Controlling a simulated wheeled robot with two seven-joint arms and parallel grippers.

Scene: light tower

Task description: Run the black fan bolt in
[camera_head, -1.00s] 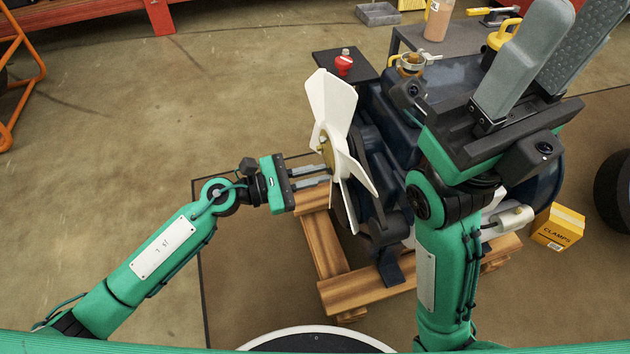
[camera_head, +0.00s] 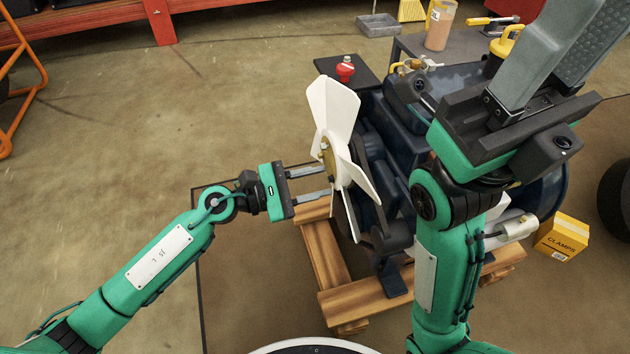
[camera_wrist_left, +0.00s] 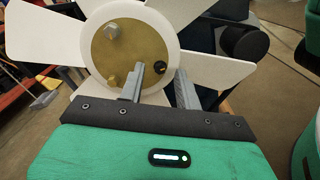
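The black fan bolt (camera_wrist_left: 158,68) sits at the right edge of the round brass hub plate (camera_wrist_left: 135,50) in the left wrist view. I cannot tell how deep it sits. My left gripper (camera_head: 328,181) is open in front of the white fan (camera_head: 334,110); in its wrist view (camera_wrist_left: 160,78) the fingertips lie either side of the black bolt, with a gap to it. A silver bolt (camera_wrist_left: 112,32) and a brass bolt (camera_wrist_left: 113,80) are also on the hub. My right gripper (camera_head: 575,45) is open and empty above the engine; its tips leave the picture.
The dark blue engine (camera_head: 400,125) stands behind the fan on a wooden pallet (camera_head: 327,258). A red-topped object (camera_head: 345,69) stands on a dark plate. A yellow clamps box (camera_head: 562,236) is at right.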

